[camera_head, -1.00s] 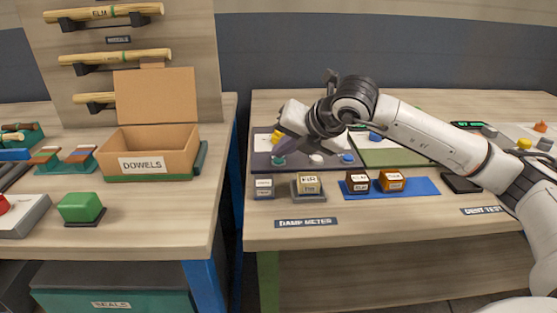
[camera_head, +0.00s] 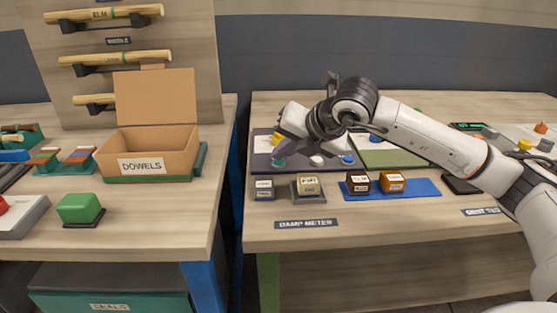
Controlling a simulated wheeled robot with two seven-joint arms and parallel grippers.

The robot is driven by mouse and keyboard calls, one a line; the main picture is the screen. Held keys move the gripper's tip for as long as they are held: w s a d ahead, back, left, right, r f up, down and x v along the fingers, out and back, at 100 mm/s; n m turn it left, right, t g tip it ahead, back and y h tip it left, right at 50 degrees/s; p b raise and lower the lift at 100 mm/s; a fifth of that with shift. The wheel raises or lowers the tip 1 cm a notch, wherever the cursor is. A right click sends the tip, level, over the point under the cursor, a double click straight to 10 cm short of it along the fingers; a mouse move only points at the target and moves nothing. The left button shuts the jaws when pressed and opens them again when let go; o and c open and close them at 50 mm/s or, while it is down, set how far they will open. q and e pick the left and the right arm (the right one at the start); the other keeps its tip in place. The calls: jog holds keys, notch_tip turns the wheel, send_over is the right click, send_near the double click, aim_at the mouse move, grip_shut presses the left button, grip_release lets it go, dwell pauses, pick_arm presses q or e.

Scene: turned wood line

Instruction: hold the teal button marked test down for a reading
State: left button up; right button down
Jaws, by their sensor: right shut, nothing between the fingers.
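The damp meter panel (camera_head: 262,157) is a dark board on the right-hand bench. The teal button (camera_head: 278,163) is at its front left. A white button (camera_head: 316,161) and a blue button (camera_head: 347,159) stand to its right. My right gripper (camera_head: 279,154) is shut and empty, its tips pointing down at the teal button and overlapping it in the picture. I cannot tell whether they touch it or whether it is pressed. The button's label is too small to read, and my gripper and wrist hide the panel's back part. My left gripper is out of view.
In front of the panel stand a small grey block (camera_head: 264,188), a light wood block on a grey base (camera_head: 308,187), and two brown blocks on a blue mat (camera_head: 419,187). A green board (camera_head: 398,154) lies right of the panel. A dowels box (camera_head: 150,165) is on the left bench.

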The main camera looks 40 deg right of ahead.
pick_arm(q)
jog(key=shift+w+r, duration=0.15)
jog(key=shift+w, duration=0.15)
pick_arm(e)
jog(key=shift+f, duration=0.1)
dwell(0.6)
dwell(0.3)
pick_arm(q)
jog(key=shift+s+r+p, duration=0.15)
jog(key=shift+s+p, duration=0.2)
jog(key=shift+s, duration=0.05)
pick_arm(e)
jog(key=shift+r, duration=0.9)
